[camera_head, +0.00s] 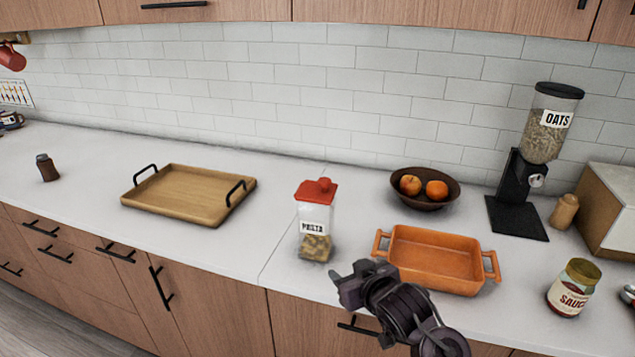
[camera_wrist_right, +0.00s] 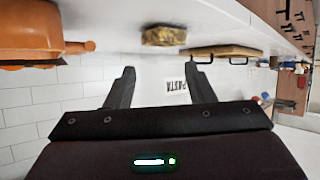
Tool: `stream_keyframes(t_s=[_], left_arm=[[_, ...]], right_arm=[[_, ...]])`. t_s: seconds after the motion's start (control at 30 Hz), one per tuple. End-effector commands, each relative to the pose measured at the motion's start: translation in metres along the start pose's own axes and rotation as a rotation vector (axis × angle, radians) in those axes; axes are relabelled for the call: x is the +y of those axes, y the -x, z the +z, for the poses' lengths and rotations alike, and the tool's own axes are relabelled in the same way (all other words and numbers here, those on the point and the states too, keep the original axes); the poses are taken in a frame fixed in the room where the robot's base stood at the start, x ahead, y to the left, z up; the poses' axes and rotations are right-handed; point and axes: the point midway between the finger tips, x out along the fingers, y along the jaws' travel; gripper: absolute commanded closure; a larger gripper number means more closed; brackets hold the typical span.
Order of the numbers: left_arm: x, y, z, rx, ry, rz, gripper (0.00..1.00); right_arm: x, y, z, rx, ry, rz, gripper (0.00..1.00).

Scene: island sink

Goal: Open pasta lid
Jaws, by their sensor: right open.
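The pasta jar (camera_head: 314,225) stands upright on the counter, clear with a white PASTA label and pasta at its bottom. Its red lid (camera_head: 318,190) sits on top, with a raised knob. My right gripper (camera_head: 345,284) is in front of the jar and to its right, lower in the head view, and apart from it. In the right wrist view the picture is inverted; the open fingers (camera_wrist_right: 159,67) frame the jar's label (camera_wrist_right: 177,86) and its pasta (camera_wrist_right: 163,36). The lid cannot be made out there. My left gripper is not in view.
An orange baking dish (camera_head: 436,282) lies just right of the jar, near my right arm. A brown fruit bowl (camera_head: 430,203) stands behind it. A wooden tray (camera_head: 180,205) lies to the left. A sauce jar (camera_head: 573,288) and oats dispenser (camera_head: 517,190) stand right.

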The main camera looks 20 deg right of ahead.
Motion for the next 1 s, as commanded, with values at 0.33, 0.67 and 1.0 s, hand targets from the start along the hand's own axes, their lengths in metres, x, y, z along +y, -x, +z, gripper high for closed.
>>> stream_keyframes(t_s=[0.33,0.67,1.0], left_arm=[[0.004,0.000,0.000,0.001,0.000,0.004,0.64],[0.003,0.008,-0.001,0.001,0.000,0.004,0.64],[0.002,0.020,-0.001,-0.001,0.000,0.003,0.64]], right_arm=[[0.026,-0.022,-0.123,0.391,-0.026,-0.096,0.51],[0.027,-0.040,-0.162,0.477,-0.039,-0.135,0.51],[0.021,-0.082,-0.182,0.474,-0.036,-0.134,0.51]])
